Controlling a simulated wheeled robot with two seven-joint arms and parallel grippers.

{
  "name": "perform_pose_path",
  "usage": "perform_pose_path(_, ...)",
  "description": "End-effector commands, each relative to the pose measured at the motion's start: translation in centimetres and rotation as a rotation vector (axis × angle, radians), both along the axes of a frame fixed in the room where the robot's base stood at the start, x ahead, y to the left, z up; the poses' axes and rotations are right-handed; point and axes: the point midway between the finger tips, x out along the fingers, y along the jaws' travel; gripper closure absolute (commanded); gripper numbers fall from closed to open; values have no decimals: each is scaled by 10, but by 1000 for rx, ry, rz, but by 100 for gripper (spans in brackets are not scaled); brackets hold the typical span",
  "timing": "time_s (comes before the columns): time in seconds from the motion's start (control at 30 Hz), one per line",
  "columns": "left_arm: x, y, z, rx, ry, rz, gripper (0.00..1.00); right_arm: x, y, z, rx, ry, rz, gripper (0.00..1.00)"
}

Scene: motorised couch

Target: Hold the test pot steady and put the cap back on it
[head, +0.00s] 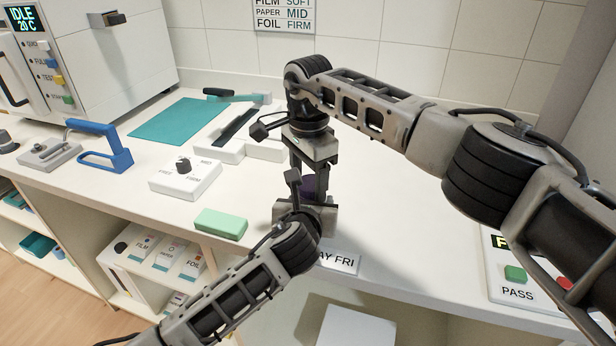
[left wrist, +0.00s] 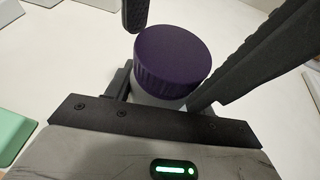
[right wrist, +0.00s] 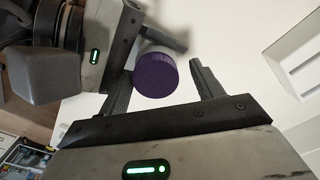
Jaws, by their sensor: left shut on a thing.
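The test pot (left wrist: 150,99) is a pale jar standing upright between the fingers of my left gripper (left wrist: 160,92), which is shut on it. The purple ribbed cap (left wrist: 173,55) sits on top of the pot; I cannot tell whether it is tight. The cap also shows in the right wrist view (right wrist: 156,75) and, mostly hidden, in the head view (head: 312,187). My right gripper (right wrist: 160,78) is open above, its fingers on either side of the cap, with a visible gap on the right side. In the head view, my right gripper (head: 308,168) points down over my left gripper (head: 305,212).
A green block (head: 221,223) and a white dial box (head: 185,178) lie left of the grippers. A day label (head: 339,262) is at the counter's front edge. A PASS button panel (head: 515,275) stands at the right. A blue-handled tool (head: 105,150) is farther left.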

Motion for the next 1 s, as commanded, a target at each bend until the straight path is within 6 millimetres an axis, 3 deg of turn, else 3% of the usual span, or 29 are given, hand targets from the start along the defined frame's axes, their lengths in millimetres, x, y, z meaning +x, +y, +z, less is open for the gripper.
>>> perform_pose_path(0.5,3,6,0,5,0,14,100,-4,1,0,-3,15,4,30)
perform_pose_path(0.83,3,7,-3,7,5,16,100,-3,2,39,0,9,6,30)
perform_pose_path(1.0,2,5,-1,5,2,11,100,-3,1,45,-2,12,4,30)
